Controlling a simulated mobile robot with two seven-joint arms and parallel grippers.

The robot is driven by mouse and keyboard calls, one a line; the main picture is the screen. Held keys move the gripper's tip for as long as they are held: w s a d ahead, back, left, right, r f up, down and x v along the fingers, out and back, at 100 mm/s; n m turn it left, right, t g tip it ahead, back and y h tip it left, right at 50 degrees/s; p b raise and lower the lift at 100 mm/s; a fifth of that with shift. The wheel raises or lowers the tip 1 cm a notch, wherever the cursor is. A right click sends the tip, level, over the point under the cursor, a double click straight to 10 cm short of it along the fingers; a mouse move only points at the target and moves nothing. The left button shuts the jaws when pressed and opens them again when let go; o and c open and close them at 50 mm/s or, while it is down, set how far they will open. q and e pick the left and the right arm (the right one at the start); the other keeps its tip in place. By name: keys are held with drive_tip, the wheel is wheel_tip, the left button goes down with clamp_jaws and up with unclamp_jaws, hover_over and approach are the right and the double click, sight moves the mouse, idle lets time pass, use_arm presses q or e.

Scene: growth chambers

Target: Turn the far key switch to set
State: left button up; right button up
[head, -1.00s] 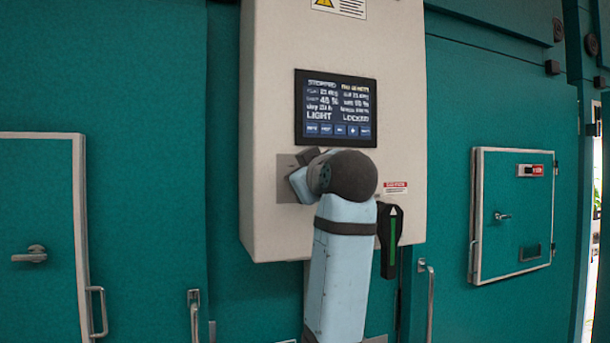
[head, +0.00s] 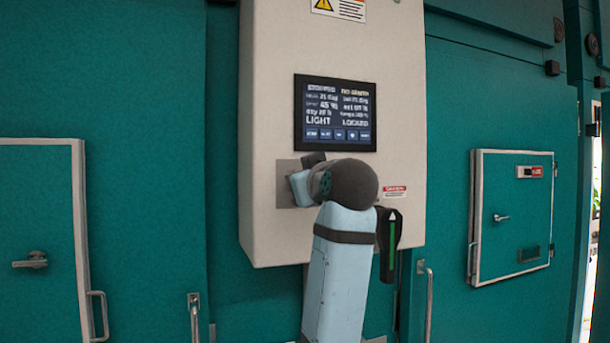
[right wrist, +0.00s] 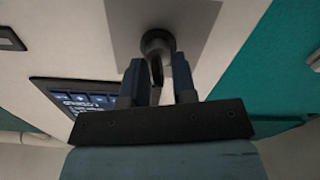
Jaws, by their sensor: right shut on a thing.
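The key switch (right wrist: 158,42) shows in the right wrist view as a dark round barrel on a grey plate (right wrist: 190,22). A thin key (right wrist: 157,70) stands out from it. My right gripper (right wrist: 160,76) is shut on this key, one finger on each side. In the head view the grey plate (head: 284,186) is on the cream control box (head: 270,110), below the screen (head: 336,112). My right wrist and gripper hide the switch there, so I cannot read its position. The screen's lower line reads LIGHT and LOCKED. My left gripper is not in view.
Teal chamber doors with latches and a small hatch (head: 512,215) flank the box.

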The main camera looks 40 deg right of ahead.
drive_tip(key=shift+r+m+p, duration=0.2)
drive_tip(key=shift+m+p, duration=0.4)
drive_tip(key=shift+m, duration=0.3)
drive_tip(key=shift+d+m+p, duration=0.1)
drive_tip(key=shift+m+p, duration=0.5)
drive_tip(key=shift+m, duration=0.3)
drive_tip(key=m+p, duration=0.1)
drive_tip(key=m, duration=0.1)
drive_tip(key=m+p, duration=0.2)
drive_tip(key=m, duration=0.1)
drive_tip(key=shift+s+d+f+m, duration=0.1)
drive_tip(key=shift+d+f+m, duration=0.05)
drive_tip(key=shift+d+m, duration=0.15)
drive_tip(key=o, duration=0.6)
drive_tip(key=shift+f, duration=0.1)
